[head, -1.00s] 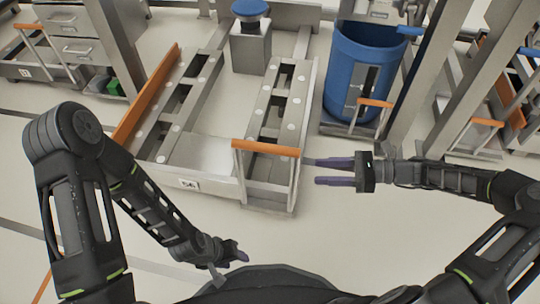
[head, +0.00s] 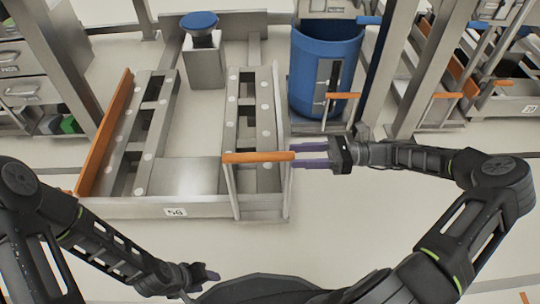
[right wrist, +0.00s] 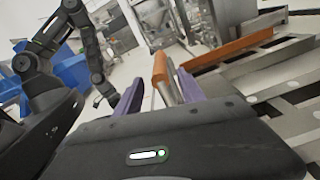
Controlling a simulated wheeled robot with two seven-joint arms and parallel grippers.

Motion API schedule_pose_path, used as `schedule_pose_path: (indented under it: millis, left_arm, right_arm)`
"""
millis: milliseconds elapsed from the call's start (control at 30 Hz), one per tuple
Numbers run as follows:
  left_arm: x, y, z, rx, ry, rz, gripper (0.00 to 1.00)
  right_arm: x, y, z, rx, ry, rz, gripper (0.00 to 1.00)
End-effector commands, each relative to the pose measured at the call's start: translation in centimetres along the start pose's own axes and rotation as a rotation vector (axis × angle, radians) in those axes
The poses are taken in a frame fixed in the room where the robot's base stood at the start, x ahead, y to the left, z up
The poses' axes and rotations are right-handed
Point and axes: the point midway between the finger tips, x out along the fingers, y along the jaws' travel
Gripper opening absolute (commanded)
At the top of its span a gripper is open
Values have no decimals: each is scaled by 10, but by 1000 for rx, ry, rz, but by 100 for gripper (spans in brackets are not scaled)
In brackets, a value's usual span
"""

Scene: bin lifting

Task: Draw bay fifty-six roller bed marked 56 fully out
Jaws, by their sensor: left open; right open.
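The roller bed marked 56 is a low steel frame (head: 120,207) with two roller rails, and its label (head: 175,212) is on the front edge. An orange handle bar (head: 258,157) on upright posts stands at its front right. My right gripper (head: 293,155) is open at the right end of this bar. The bar's end appears between its purple fingers, and the orange bar (right wrist: 160,70) also shows between them in the right wrist view. I cannot tell whether they touch. My left gripper (head: 208,277) is open and empty, low in front of the bed.
A blue drum (head: 325,60) stands in the bay to the right, behind a smaller orange handle (head: 343,95). A steel post with a blue cap (head: 199,22) stands behind the bed. An orange side rail (head: 107,130) runs along its left. The floor in front is clear.

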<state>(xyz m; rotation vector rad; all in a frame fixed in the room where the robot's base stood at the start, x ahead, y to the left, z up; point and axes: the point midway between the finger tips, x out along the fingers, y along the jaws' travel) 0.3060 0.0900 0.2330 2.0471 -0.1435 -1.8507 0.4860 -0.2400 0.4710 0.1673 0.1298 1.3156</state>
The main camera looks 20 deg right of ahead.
Motion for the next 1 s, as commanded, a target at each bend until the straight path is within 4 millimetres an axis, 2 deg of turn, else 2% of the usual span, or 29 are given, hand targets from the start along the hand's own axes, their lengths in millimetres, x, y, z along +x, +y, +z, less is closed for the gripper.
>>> schedule_pose_path:
  millis: [167,600,933,1000]
  left_arm:
    - [5,-2,0,0,1,0,47]
    - [26,-8,-2,-2,13,0,47]
    - [26,-8,-3,-2,13,0,47]
    - [26,-8,-3,-2,13,0,47]
  right_arm:
    - [12,0,-2,0,-1,2,47]
    - [73,0,-2,0,-1,3,47]
    - [78,0,0,0,0,1,47]
    - [78,0,0,0,0,1,43]
